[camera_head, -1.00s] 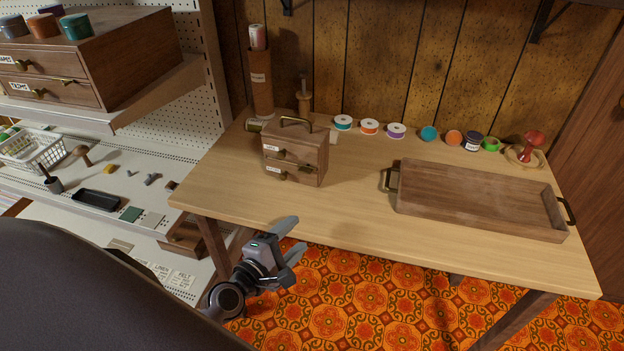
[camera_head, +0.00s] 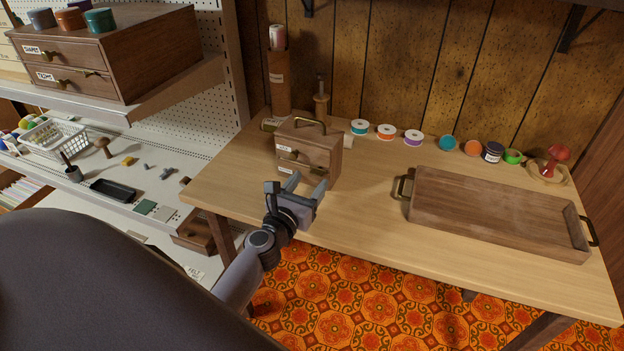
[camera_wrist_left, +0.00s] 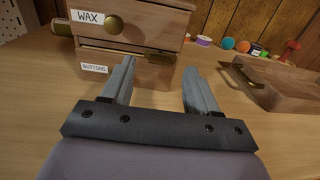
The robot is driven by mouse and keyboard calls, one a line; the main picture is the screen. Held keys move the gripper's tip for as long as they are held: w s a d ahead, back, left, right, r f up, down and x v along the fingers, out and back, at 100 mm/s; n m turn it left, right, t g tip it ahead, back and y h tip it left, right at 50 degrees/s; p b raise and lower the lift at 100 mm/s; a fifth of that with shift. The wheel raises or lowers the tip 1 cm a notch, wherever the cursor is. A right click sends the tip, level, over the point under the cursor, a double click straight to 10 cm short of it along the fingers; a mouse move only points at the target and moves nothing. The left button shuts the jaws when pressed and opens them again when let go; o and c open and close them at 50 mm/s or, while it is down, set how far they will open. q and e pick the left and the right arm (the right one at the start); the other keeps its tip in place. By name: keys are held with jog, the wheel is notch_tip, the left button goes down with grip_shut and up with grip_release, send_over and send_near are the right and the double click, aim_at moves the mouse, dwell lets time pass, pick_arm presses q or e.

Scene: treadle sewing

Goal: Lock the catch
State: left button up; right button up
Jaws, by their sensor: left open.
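A small wooden two-drawer chest (camera_head: 334,158) with a brass top handle stands on the table's left part. In the left wrist view, its upper drawer (camera_wrist_left: 155,28) is labelled WAX and has a round brass knob. The lower drawer (camera_wrist_left: 98,56) is labelled BUTTONS. A brass piece (camera_wrist_left: 160,56), perhaps the catch, lies across the lower front, right of centre; its exact position is hard to tell. My left gripper (camera_head: 305,186) is open and empty in front of the chest's lower front, fingers pointing at it. It also shows in the left wrist view (camera_wrist_left: 160,70).
A wooden tray (camera_head: 490,212) with brass handles sits on the right of the table (camera_head: 390,228). Thread spools (camera_head: 386,131) line the back. A brown cylinder (camera_head: 280,85) stands behind the chest. The table between chest and tray is clear. Shelves (camera_head: 160,90) stand at the left.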

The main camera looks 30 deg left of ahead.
aim_at(317, 172)
pick_arm(q)
jog(key=shift+w+a, duration=0.2)
jog(key=shift+w, duration=0.9)
jog(key=c, duration=1.1)
jog(key=shift+o, duration=0.2)
